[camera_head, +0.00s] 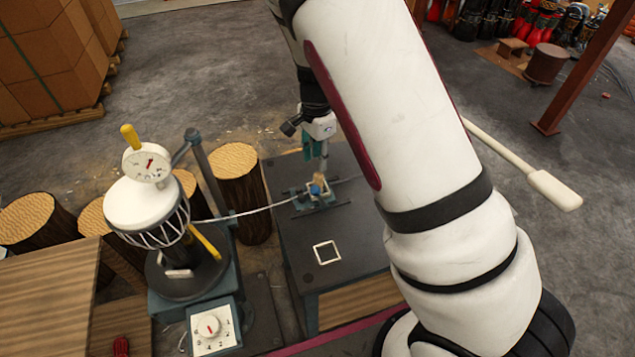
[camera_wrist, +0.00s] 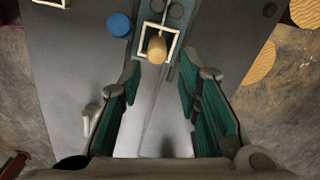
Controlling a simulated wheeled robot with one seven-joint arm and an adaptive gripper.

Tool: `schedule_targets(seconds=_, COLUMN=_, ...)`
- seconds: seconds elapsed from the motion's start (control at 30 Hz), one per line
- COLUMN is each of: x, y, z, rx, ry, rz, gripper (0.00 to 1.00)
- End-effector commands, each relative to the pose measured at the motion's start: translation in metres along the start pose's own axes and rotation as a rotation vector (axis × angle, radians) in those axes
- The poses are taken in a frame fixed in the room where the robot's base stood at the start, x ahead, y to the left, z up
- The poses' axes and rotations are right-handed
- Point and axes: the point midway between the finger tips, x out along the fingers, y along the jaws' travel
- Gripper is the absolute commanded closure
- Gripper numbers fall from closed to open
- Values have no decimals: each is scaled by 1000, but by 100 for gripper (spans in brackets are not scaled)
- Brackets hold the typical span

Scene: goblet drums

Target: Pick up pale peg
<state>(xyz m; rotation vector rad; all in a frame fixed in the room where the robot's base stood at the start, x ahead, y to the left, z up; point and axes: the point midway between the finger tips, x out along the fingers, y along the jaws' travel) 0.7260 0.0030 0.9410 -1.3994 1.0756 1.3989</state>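The pale peg (camera_wrist: 157,48) is a short tan, wood-like piece with a rounded end. In the wrist view it is at the top centre, within a pale square outline on a blue-grey fixture (camera_wrist: 143,42). In the head view the peg (camera_head: 319,178) is small and partly hard to make out on the dark table (camera_head: 345,228). My gripper (camera_wrist: 160,82) is open, its green pads apart with nothing between them. The peg lies beyond the fingertips in the wrist view. In the head view my gripper (camera_head: 316,158) points down just above the fixture.
A blue round piece (camera_wrist: 119,24) is beside the fixture. An empty pale square outline (camera_head: 327,252) marks the table's near part. A drum with a dial gauge (camera_head: 148,205) stands left, with a cable running to the fixture. Log stumps (camera_head: 240,190) stand behind.

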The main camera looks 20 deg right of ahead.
Motion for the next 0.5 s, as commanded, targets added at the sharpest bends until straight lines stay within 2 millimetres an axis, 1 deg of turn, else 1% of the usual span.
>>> schedule_targets(seconds=0.03, x=8, y=1, z=0, rx=2, ry=-1, rz=3, gripper=69)
schedule_targets(seconds=0.1, x=15, y=0, z=0, rx=1, ry=0, rz=1, gripper=69)
schedule_targets(seconds=0.27, x=24, y=1, z=0, rx=1, ry=-1, rz=1, gripper=69)
schedule_targets(seconds=0.37, x=34, y=2, z=0, rx=0, ry=-1, rz=2, gripper=69)
schedule_targets(seconds=0.5, x=54, y=5, z=-2, rx=1, ry=0, rz=3, gripper=69)
